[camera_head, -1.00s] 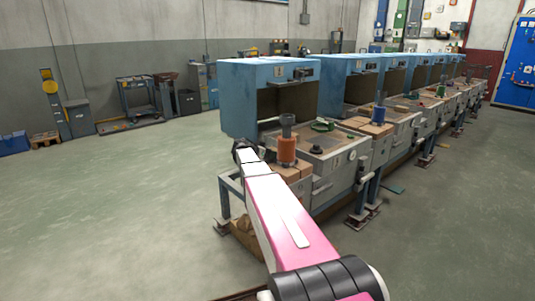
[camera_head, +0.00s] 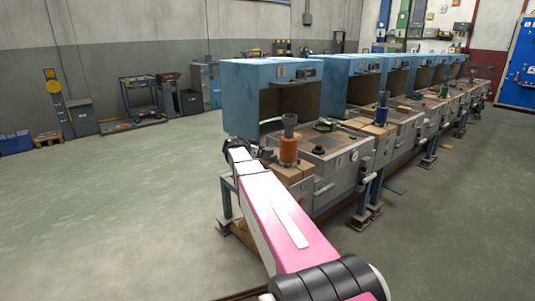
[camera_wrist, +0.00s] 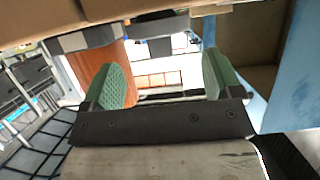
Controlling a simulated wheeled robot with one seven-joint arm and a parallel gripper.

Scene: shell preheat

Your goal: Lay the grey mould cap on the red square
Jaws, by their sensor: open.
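My gripper (camera_wrist: 158,72) is open in the wrist view, its two green-padded fingers apart with nothing held between them. In the head view my arm reaches to the near end of the bench row, with the dark gripper end (camera_head: 236,149) left of an orange cylinder (camera_head: 289,149). A dark grey cylindrical piece (camera_head: 289,121) stands on top of that cylinder. A small dark round piece (camera_head: 319,149) sits on the bench top to its right. I cannot tell which, if either, is the grey mould cap. I cannot make out the red square in either view.
A blue open-fronted hood (camera_head: 248,90) rises behind the nearest bench. More benches run to the back right, one bearing a blue cylinder (camera_head: 382,112). The floor (camera_head: 120,210) at left is clear.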

